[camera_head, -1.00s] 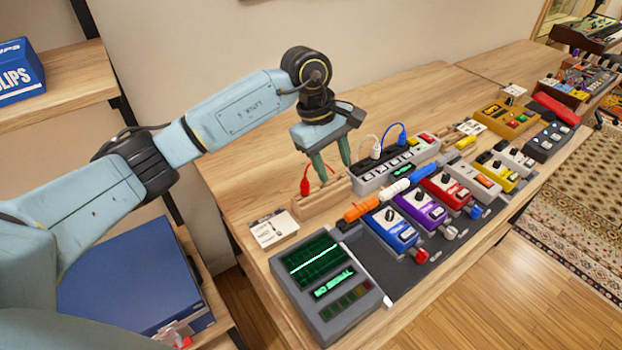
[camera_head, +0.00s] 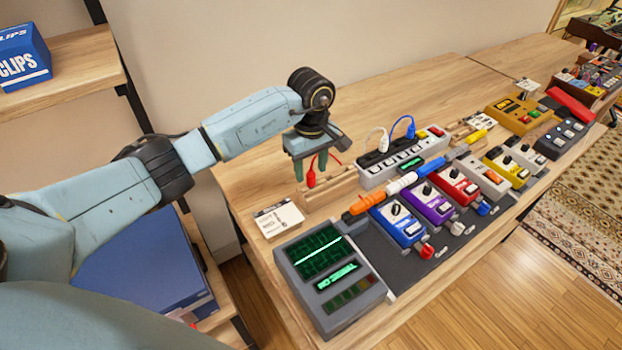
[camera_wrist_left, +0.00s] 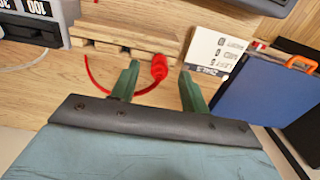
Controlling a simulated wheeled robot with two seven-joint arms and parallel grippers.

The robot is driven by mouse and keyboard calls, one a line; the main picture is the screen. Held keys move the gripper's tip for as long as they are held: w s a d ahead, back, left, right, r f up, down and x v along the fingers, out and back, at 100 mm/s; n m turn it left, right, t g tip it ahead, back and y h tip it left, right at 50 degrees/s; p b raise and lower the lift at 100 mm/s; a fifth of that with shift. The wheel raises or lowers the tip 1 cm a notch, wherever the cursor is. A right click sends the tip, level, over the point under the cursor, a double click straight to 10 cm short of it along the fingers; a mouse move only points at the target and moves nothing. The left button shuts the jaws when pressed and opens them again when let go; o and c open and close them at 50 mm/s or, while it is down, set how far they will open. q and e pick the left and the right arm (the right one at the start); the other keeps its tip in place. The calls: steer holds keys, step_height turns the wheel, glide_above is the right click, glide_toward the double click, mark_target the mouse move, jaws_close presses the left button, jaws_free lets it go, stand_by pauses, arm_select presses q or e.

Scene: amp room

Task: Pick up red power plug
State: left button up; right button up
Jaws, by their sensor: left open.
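The red power plug (camera_head: 311,179) stands at the left end of a wooden block (camera_head: 334,188) on the table, with a red cord. My left gripper (camera_head: 310,168) is open above the block, its green fingers pointing down around the plug in the head view. In the left wrist view the red plug (camera_wrist_left: 159,68) shows between the two green fingers (camera_wrist_left: 157,85), nearer the right one, and the cord curves behind the left finger. I cannot tell whether a finger touches the plug. My right gripper is not in view.
A power strip (camera_head: 376,176) with a white and a blue plug stands right of the block. A white card (camera_head: 279,219) lies to the left. A grey screen device (camera_head: 330,277) and several coloured pedals are in front. A blue box (camera_head: 150,265) sits lower left.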

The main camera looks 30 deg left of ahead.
mark_target(311, 170)
arm_select(q)
steer(key=shift+f, duration=1.6)
steer(key=shift+c, duration=0.3)
jaws_close()
steer(key=shift+w+r, duration=0.1)
